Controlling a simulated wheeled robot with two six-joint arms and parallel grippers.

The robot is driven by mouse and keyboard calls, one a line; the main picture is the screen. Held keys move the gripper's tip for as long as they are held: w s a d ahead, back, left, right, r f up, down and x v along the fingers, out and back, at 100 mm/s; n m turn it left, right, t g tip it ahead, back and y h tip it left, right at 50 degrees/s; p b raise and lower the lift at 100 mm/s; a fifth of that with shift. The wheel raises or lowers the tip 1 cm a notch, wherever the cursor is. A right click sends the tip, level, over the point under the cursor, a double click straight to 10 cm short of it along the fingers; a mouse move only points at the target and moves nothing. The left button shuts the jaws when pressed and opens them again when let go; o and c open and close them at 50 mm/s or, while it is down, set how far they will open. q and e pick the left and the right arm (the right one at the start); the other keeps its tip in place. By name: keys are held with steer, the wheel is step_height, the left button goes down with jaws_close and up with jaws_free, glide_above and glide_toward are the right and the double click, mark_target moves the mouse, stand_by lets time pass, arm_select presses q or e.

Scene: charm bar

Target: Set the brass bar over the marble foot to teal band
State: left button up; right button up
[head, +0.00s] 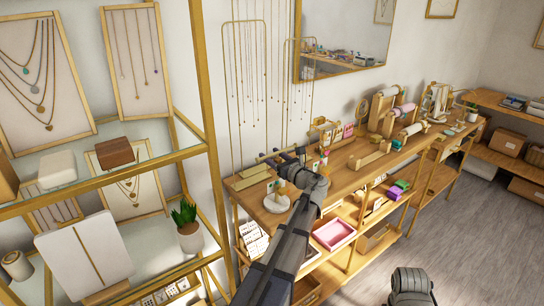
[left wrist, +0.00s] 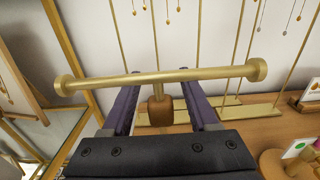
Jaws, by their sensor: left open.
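The brass bar (left wrist: 165,77) spans the left wrist view almost level, with a round knob at each end. A brown wooden block (left wrist: 160,110) sits below its middle on a post. My left gripper (left wrist: 160,95) is open, with one dark purple finger on each side of the block and post. I cannot tell whether the fingers touch them. In the head view the left gripper (head: 283,159) is above the counter, over the round white marble foot (head: 276,204). I cannot make out a teal band. My right gripper is not in view.
The wooden counter (head: 340,183) runs along the wall, with wooden display stands (head: 365,158) to the right. A glass shelf unit (head: 180,155) with brass posts stands close on the left. Necklaces hang behind the gripper. A pink tray (head: 333,234) is on the shelf below.

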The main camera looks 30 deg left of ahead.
mark_target(279, 161)
arm_select(q)
steer(key=v, duration=0.8)
steer(key=shift+a, duration=0.1)
stand_by(0.4)
steer(key=s+d+f+n+g+h, duration=0.2)
steer(key=s+d+f+n+h, duration=0.2)
steer(key=s+d+f+n, duration=0.3)
steer(key=s+d+f+n+g+h, duration=0.1)
steer(key=s+d+f+n+h, duration=0.35)
steer(key=d+f, duration=0.45)
steer(key=s+d+f+n+g+h, duration=0.2)
steer(key=s+d+f+n+h, duration=0.1)
steer(key=s+d, duration=0.4)
steer(key=s+d+f+n+g+h, duration=0.2)
steer(key=s+d+f+n+h, duration=0.1)
steer(key=s+d, duration=0.4)
steer(key=shift+d+n+h, duration=0.45)
steer(key=shift+d+n, duration=0.1)
steer(key=shift+d, duration=0.65)
